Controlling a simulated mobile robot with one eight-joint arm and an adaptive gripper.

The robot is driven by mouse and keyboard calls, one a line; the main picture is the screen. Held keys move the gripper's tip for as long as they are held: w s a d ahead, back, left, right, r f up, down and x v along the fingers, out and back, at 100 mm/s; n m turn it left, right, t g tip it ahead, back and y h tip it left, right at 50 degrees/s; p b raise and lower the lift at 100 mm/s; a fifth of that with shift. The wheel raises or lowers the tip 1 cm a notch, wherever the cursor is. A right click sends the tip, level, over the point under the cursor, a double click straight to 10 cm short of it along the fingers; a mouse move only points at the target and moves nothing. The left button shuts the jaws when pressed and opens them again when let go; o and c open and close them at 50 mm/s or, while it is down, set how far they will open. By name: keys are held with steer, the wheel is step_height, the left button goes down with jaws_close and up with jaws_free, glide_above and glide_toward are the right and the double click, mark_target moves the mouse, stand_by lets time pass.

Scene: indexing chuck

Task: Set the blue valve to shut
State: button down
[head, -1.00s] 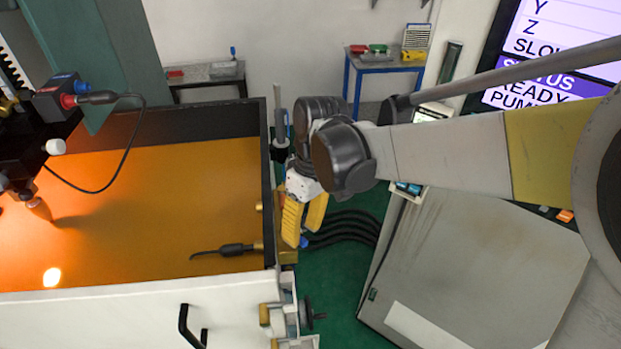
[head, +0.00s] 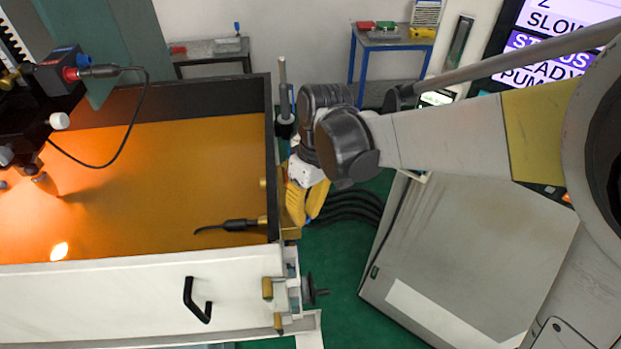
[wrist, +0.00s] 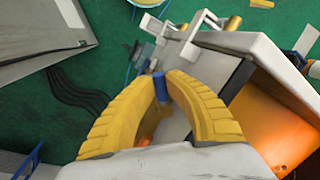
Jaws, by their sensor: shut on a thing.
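The blue valve (wrist: 160,86) shows in the wrist view as a small blue piece between the tips of my gripper (wrist: 160,82). The two yellow fingers are closed in on it from both sides. In the head view my gripper (head: 302,214) points down at the right wall of the orange-lit tank. There the fingers and my wrist hide the valve, so its setting cannot be read.
The tank (head: 272,160) with its dark rim stands left of my gripper. A black handwheel (head: 312,291) sticks out at its near right corner. Black hoses (head: 352,205) run right of my gripper to a grey cabinet (head: 470,260). Green floor shows between.

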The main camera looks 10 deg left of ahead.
steer(key=m, duration=0.2)
steer(key=s+a+m, duration=0.1)
steer(key=shift+m+t+b, duration=0.3)
steer(key=shift+m+b, duration=0.05)
steer(key=shift+m, duration=0.05)
steer(key=c, duration=1.4)
jaws_free()
